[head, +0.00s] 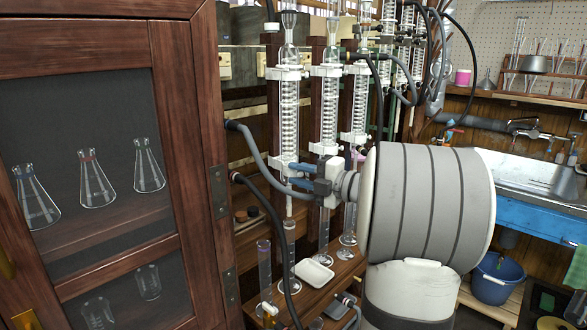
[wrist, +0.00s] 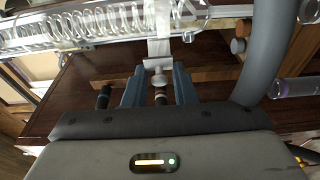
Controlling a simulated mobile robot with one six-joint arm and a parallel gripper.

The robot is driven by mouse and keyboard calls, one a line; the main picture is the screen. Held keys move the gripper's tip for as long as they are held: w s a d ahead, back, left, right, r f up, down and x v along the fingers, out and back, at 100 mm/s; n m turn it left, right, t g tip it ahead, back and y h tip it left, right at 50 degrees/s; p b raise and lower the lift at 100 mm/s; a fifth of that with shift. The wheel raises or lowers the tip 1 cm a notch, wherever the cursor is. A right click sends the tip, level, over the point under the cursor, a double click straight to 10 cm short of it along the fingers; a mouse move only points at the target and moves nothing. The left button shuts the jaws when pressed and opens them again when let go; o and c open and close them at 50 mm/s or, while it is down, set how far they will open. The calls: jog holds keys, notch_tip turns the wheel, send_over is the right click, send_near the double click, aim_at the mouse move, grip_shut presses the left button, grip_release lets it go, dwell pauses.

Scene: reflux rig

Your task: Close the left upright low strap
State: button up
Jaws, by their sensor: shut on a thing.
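The left glass condenser (head: 289,110) stands upright, with a white low strap (head: 280,160) around its lower part. In the wrist view the white strap (wrist: 159,48) crosses the coiled glass tube, and a small pale knob (wrist: 158,78) sticks out from it toward me. My gripper (head: 301,177) has blue fingers and is at the low strap, on its right side. In the wrist view the fingers of my gripper (wrist: 158,82) are on both sides of the knob and shut on it. Whether the strap is fully closed around the glass I cannot tell.
A wooden cabinet (head: 188,120) with glass doors stands close on the left. Grey hoses (head: 262,165) loop near the gripper. More condensers (head: 329,105) stand just to the right. A white tray (head: 314,272) and a glass cylinder (head: 264,268) are on the bench below.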

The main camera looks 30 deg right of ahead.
aim_at(285, 170)
jog(key=d+n+g+y+p, duration=0.1)
jog(key=n+y, duration=0.1)
jog(key=w+d+n+g+y+p, duration=0.1)
jog(key=g+y, duration=0.1)
jog(key=shift+d+r+n+g, duration=0.1)
jog(key=shift+n+g, duration=0.2)
jog(key=shift+n, duration=0.1)
jog(key=shift+w+d+n+g+y+p, duration=0.25)
jog(key=shift+n+g+y+p, duration=0.4)
jog(key=shift+g, duration=0.3)
jog(key=shift+w+d+n+g+y+p, duration=0.25)
jog(key=shift+n+g+y+p, duration=0.25)
jog(key=shift+n+g, duration=0.4)
jog(key=shift+w+d+n+g+y+p, duration=0.25)
jog(key=shift+n+g+y+p, duration=0.3)
jog(key=shift+g, duration=0.5)
jog(key=o, duration=0.6)
jog(key=shift+d, duration=0.1)
